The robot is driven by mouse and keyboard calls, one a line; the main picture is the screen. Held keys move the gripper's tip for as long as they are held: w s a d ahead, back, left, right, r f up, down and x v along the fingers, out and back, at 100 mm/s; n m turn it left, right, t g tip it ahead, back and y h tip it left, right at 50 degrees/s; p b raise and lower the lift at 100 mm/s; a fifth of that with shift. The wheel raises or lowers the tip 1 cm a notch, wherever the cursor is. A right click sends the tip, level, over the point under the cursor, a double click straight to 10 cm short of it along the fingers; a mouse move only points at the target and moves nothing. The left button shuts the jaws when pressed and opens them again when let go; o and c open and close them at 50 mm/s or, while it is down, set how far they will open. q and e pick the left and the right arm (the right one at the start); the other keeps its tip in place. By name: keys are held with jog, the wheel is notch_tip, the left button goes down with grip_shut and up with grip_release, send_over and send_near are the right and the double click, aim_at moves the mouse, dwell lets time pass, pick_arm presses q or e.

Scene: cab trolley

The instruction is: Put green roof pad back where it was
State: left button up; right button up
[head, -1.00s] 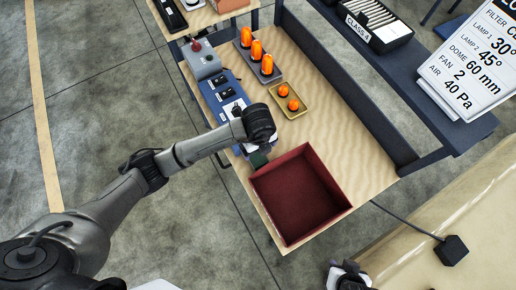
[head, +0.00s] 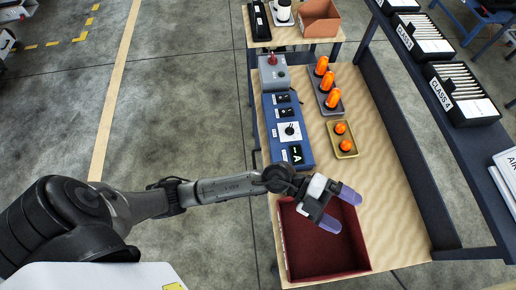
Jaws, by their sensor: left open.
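My left gripper (head: 340,209) is open, its two purple fingertips apart and nothing visible between them. It is over the upper right part of the dark red open tray (head: 325,267), and its arm comes in from the left. I cannot make out the green roof pad in the head view; my gripper and wrist hide part of the tray and its far rim. My right gripper is not in view.
A blue control panel (head: 285,113) and a grey box with a red knob (head: 272,73) line the bench's left side. Orange lamps stand on a grey base (head: 332,107) and a yellow tray (head: 342,150). Bare wood (head: 385,195) lies right of the gripper.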

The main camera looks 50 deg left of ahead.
pick_arm(q)
jog(key=w+a+r+n+t+y, duration=0.3)
jog(key=a+r+n+t+y, duration=0.2)
jog(key=a+n+t, duration=0.75)
jog(key=s+a+f+n+y, duration=0.2)
jog(key=a+f+n+y, duration=0.6)
jog(key=n+y, duration=0.45)
jog(key=s+a+f+g, duration=0.1)
jog(key=s+f+g, duration=0.5)
jog(key=s, duration=0.3)
jog(key=s+a+f+g, duration=0.1)
jog(key=s+f+g, duration=0.6)
jog(key=s, duration=0.3)
jog(key=shift+a+m, duration=0.3)
jog(key=shift+a, duration=0.1)
jog(key=shift+f, duration=0.1)
